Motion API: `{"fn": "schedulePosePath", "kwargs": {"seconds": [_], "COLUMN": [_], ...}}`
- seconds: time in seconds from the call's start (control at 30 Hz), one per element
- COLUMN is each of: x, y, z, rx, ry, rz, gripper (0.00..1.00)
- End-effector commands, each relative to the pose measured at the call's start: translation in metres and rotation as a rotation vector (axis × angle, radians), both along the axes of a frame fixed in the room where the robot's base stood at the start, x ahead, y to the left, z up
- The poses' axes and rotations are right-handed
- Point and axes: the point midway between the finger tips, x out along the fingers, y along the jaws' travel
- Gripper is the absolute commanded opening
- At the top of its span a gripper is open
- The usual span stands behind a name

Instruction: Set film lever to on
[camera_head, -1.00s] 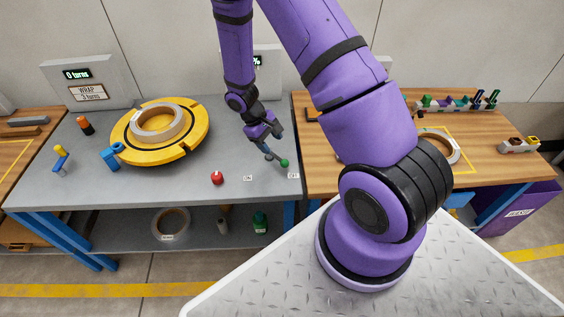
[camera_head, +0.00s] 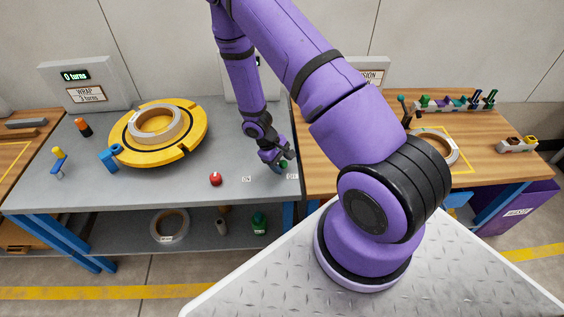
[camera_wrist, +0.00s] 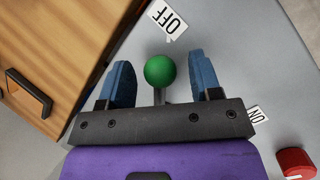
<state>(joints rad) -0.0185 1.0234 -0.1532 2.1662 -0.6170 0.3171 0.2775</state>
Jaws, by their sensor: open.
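The film lever ends in a green ball knob (camera_wrist: 159,70), with a short piece of its grey rod visible below it in the wrist view. The knob is toward the OFF label (camera_wrist: 167,18); the ON label (camera_wrist: 257,113) is off to the right. My gripper (camera_wrist: 161,75) is open, with one blue finger on each side of the knob and a gap on both sides. In the head view my gripper (camera_head: 282,165) is low over the right end of the grey table (camera_head: 215,197) and mostly hides the lever.
A red knob (camera_head: 215,179) stands left of the lever; it also shows in the wrist view (camera_wrist: 296,163). A yellow turntable (camera_head: 190,146) carries a coil (camera_head: 156,122) farther left. A wooden table (camera_head: 330,183) adjoins on the right. The table front near the labels is clear.

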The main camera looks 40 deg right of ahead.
Motion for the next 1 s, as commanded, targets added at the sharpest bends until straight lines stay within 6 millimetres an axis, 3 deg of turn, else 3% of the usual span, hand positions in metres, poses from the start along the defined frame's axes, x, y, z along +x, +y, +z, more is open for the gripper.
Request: {"fn": "schedulePosePath", "kwargs": {"seconds": [0.07, 0.3, 0.67, 1.0], "x": [0.000, 0.000, 0.000, 0.002], "y": [0.000, 0.000, 0.004, 0.021], "z": [0.000, 0.000, 0.000, 0.000], "rx": [0.000, 0.000, 0.000, 0.000], "ry": [0.000, 0.000, 0.000, 0.000], "rz": [0.000, 0.000, -0.047, -0.282], "gripper": [0.54, 0.00, 0.00, 0.00]}}
